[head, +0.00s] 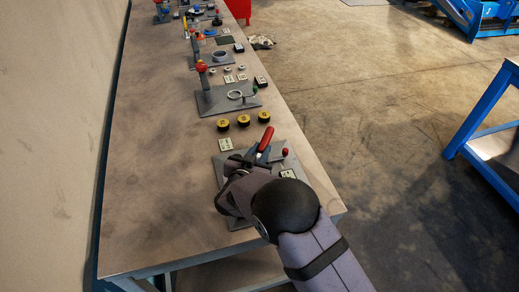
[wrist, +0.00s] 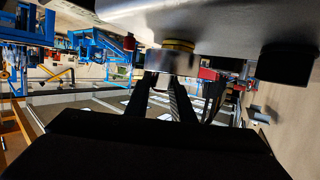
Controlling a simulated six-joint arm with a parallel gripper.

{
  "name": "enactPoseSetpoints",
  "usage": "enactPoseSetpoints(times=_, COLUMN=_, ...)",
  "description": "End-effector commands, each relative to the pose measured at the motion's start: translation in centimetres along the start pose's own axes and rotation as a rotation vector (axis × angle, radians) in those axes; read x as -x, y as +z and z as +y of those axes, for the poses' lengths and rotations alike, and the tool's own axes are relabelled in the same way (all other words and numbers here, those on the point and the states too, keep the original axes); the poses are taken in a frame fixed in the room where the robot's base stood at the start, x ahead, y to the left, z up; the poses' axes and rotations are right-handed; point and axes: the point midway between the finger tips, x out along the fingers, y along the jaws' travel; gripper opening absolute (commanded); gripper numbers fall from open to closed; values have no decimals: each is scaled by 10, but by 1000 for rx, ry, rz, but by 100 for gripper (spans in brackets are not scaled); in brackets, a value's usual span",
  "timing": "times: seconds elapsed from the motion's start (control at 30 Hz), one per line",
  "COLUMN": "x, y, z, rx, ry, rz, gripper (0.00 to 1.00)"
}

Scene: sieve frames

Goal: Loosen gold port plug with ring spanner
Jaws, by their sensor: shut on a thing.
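In the wrist view, the gold port plug (wrist: 180,44) shows as a yellow-gold band against the grey plate (wrist: 215,20). A pale grey metal piece (wrist: 165,62), apparently part of the ring spanner, is right by the plug at my gripper's fingertips. I cannot tell whether its ring is around the plug. My gripper (wrist: 160,82) has its two dark fingers shut on this piece. In the head view, my gripper (head: 250,160) is low over the nearest grey plate (head: 290,152), beside a red handle (head: 265,139). My arm hides the plug there.
A black cylinder (wrist: 287,62) stands on the plate to the right in the wrist view. In the head view, a small red knob (head: 285,152) stands on the nearest plate. The bench's left side (head: 150,190) is clear.

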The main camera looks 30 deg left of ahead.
Motion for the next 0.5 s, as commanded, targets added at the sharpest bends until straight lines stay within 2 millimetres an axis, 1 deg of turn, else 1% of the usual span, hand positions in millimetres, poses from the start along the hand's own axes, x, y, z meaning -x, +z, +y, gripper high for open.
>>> enactPoseSetpoints(times=0.03, x=1, y=-7, z=0, rx=-2, ry=2, rz=4, gripper=0)
enactPoseSetpoints(times=0.5, x=8, y=-30, z=-2, rx=-9, ry=-2, rz=8, gripper=0)
